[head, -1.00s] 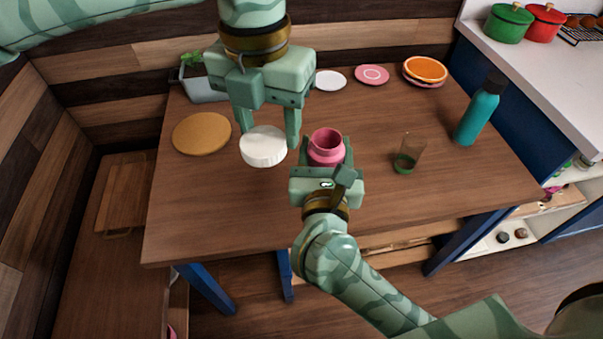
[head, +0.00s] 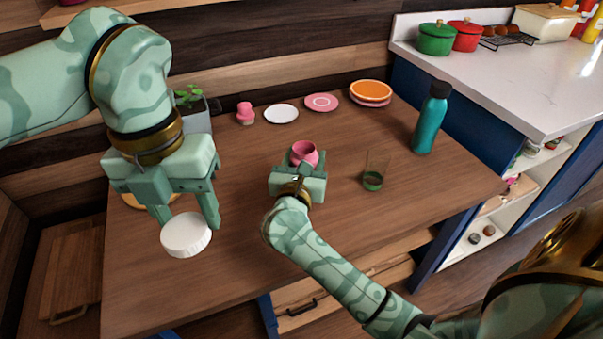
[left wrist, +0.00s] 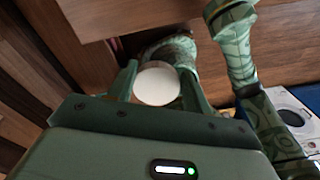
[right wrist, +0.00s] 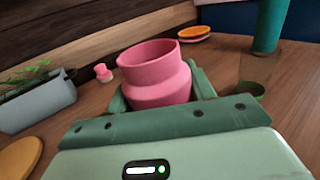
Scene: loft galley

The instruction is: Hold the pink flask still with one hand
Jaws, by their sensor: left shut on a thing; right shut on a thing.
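The pink flask (head: 305,152) stands upright on the wooden table (head: 240,220), its wide mouth open. My right gripper (head: 302,165) is shut around its body from the near side. In the right wrist view the flask (right wrist: 158,78) sits between the fingers, its lower part hidden by the gripper. My left gripper (head: 188,220) is shut on a round white lid (head: 186,238), held left of the flask and apart from it. The lid also shows between the fingers in the left wrist view (left wrist: 157,84).
A glass with a green bottom (head: 374,178) stands just right of the flask. A teal bottle (head: 430,122) is at the right edge. Plates (head: 281,114), a small pink object (head: 245,113) and a planter (head: 196,118) line the back. The table's front middle is clear.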

